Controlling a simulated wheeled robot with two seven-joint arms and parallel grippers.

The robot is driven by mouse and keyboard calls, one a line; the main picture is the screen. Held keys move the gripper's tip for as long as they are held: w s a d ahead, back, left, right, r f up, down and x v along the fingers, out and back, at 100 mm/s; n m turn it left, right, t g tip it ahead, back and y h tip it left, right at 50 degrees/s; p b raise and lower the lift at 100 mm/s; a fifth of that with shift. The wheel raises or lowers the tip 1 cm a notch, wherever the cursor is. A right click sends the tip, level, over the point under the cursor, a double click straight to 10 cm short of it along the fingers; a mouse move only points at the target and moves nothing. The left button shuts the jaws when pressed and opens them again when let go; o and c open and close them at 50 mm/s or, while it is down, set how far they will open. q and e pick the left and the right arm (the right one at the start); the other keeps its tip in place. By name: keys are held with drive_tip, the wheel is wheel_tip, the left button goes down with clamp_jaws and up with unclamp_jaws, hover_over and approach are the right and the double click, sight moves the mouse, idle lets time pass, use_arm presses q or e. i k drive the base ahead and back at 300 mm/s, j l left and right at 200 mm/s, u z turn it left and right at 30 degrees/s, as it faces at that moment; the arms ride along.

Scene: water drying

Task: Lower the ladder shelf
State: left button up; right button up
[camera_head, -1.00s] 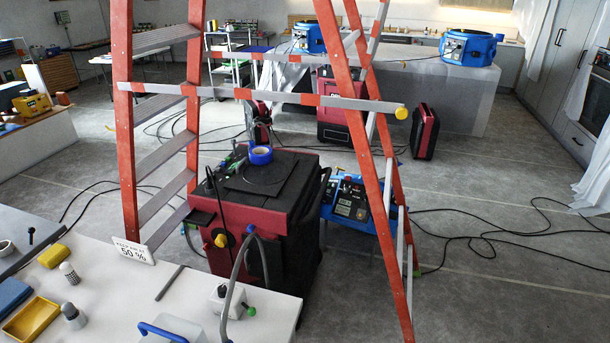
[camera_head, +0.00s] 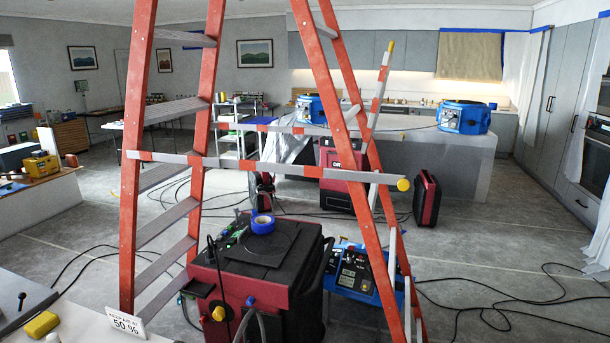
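An orange stepladder (camera_head: 130,190) with grey treads stands open in the middle of the view, its top out of frame. A grey-and-red striped bar (camera_head: 265,168) runs level across its front, with a yellow cap (camera_head: 403,185) at the right end. A second striped bar (camera_head: 290,129) crosses farther back, and another striped piece (camera_head: 380,85) with a yellow tip stands steeply tilted at the right. I cannot tell which part is the shelf. Neither of my grippers is in view.
A dark red machine (camera_head: 240,290) with blue tape on top stands behind and between the ladder legs. A blue unit (camera_head: 352,272) sits beside it. A white table (camera_head: 80,325) with a "50 %" sign is at lower left. Cables (camera_head: 500,300) lie across the right floor.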

sight(384, 71)
drive_tip(key=i+l, duration=0.1)
drive_tip(key=l, duration=0.3)
drive_tip(key=i+l, duration=0.45)
drive_tip(key=i, duration=0.15)
drive_tip(key=i+l, duration=0.45)
drive_tip(key=i, duration=0.2)
